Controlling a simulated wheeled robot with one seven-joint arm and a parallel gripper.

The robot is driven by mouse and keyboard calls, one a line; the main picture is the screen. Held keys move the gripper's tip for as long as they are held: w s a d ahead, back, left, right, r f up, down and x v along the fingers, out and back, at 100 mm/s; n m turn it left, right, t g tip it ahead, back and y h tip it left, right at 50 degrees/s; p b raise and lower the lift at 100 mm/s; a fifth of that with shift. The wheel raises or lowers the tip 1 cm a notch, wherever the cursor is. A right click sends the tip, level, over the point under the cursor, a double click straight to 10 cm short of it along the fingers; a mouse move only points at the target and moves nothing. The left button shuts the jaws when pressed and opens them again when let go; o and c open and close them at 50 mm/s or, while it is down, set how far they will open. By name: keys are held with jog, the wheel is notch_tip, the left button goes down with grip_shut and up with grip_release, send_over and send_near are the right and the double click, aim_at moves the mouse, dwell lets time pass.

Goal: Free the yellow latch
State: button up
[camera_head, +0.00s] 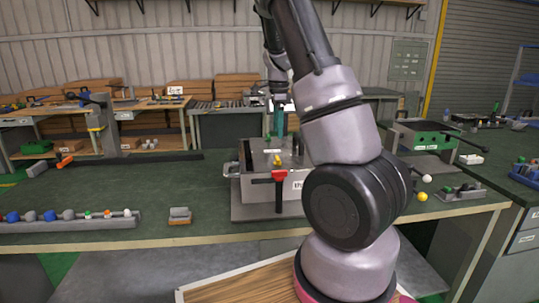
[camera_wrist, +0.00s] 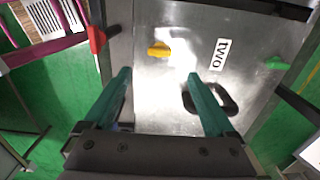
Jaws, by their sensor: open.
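The yellow latch (camera_wrist: 159,49) is a small knob on the shiny metal lid of a grey box (camera_wrist: 160,110). In the head view the latch (camera_head: 277,160) shows on top of the box (camera_head: 248,190), close behind a red latch (camera_head: 279,175) at its front edge. My gripper (camera_wrist: 158,75) is open and empty, its teal fingers spread over the lid. The yellow latch appears between and beyond the fingertips, apart from both. In the head view my gripper (camera_head: 278,122) hangs above the box, pointing down.
Parts racks (camera_head: 70,222) and a small block (camera_head: 180,215) lie left; green bench top (camera_head: 185,180) is clear between.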

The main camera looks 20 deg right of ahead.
aim_at(278, 157)
notch_tip(278, 157, down, 11)
jog(key=shift+r, duration=0.2)
dwell(0.3)
jog(key=c, duration=1.4)
